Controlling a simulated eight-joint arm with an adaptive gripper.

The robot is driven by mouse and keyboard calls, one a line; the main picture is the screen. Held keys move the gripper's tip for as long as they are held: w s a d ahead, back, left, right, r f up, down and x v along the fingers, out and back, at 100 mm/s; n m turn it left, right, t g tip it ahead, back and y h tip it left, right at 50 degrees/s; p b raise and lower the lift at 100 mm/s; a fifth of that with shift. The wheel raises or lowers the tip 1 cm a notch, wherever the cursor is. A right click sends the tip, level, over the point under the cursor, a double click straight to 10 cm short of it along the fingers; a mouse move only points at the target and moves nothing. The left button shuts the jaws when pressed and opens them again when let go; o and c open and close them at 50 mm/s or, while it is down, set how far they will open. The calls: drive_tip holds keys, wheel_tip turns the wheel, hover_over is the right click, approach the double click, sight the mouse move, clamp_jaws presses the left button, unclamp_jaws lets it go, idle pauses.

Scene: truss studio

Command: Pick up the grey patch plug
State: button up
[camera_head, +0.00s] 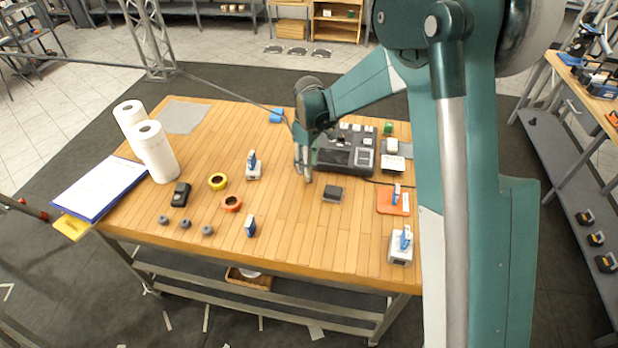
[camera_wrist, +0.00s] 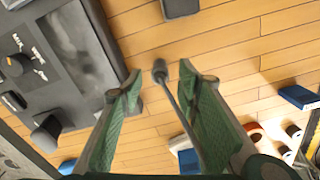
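A dark grey plug (camera_wrist: 159,70) with a thin grey cable shows in the wrist view between my gripper's fingertips; I take it for the grey patch plug. My gripper (camera_wrist: 161,76) is open, with a gap on each side of the plug. I cannot tell whether the plug rests on the table or stands above it. In the head view my gripper (camera_head: 305,178) points down over the wooden table (camera_head: 290,235), just left of the dark console (camera_head: 340,158). The plug is not clear there.
A dark grey box (camera_head: 333,193) lies right of my gripper; it also shows in the wrist view (camera_wrist: 180,8). Tape rolls (camera_head: 217,181), paper rolls (camera_head: 155,155), a black device (camera_head: 180,194) and small grey knobs (camera_head: 185,224) lie to the left. The table's front middle has free room.

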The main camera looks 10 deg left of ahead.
drive_tip(key=shift+f, duration=0.1)
drive_tip(key=shift+f, duration=2.45)
drive_tip(key=c, duration=1)
